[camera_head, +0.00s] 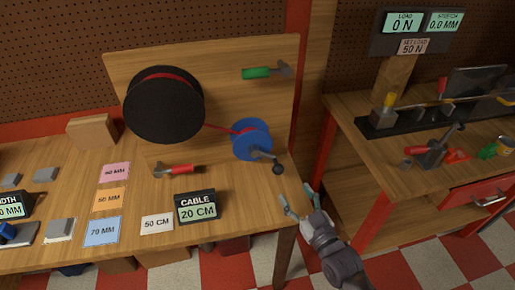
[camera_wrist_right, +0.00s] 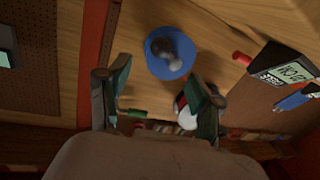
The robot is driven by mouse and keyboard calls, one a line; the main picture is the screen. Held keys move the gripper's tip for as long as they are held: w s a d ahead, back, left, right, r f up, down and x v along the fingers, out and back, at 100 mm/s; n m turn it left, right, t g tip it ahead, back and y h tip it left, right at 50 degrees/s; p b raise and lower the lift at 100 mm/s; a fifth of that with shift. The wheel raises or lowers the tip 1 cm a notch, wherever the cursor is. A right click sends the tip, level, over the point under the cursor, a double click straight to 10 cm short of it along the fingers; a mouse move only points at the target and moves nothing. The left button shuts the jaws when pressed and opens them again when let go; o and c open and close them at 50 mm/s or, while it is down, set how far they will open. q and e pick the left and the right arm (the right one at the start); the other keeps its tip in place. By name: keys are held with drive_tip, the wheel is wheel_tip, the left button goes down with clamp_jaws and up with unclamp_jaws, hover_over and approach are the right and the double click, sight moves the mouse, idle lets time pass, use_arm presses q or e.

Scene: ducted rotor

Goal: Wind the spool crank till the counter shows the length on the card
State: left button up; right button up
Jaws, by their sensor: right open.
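The blue spool (camera_head: 247,146) with its grey crank is mounted low on the upright wooden board. The crank's dark knob (camera_head: 278,168) points down and to the right. A red cable runs to it from the big black reel (camera_head: 160,108). The counter (camera_head: 197,207) reads "CABLE 20 CM". The white card (camera_head: 157,222) beside it reads "50 CM". My right gripper (camera_head: 299,196) is open and empty, below and right of the crank, apart from it. In the right wrist view the blue spool (camera_wrist_right: 158,65) shows beyond the open fingers (camera_wrist_right: 160,88). My left gripper is out of view.
A red-handled tool (camera_head: 182,170) lies behind the counter. A green-handled tool (camera_head: 257,73) is on the board. Several coloured cards, such as the blue one (camera_head: 102,231), lie at left. A second bench (camera_head: 350,112) with a load display (camera_head: 403,22) stands right, across a gap.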

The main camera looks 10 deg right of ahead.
drive_tip(key=shift+s+d, duration=0.1)
drive_tip(key=shift+s, duration=0.45)
drive_tip(key=v, duration=0.1)
drive_tip(key=p+v, duration=0.1)
drive_tip(key=v, duration=0.1)
drive_tip(key=a+v, duration=0.1)
drive_tip(key=shift+s+d+p, duration=0.15)
drive_tip(key=shift+s+p, duration=0.2)
drive_tip(key=shift+s, duration=0.15)
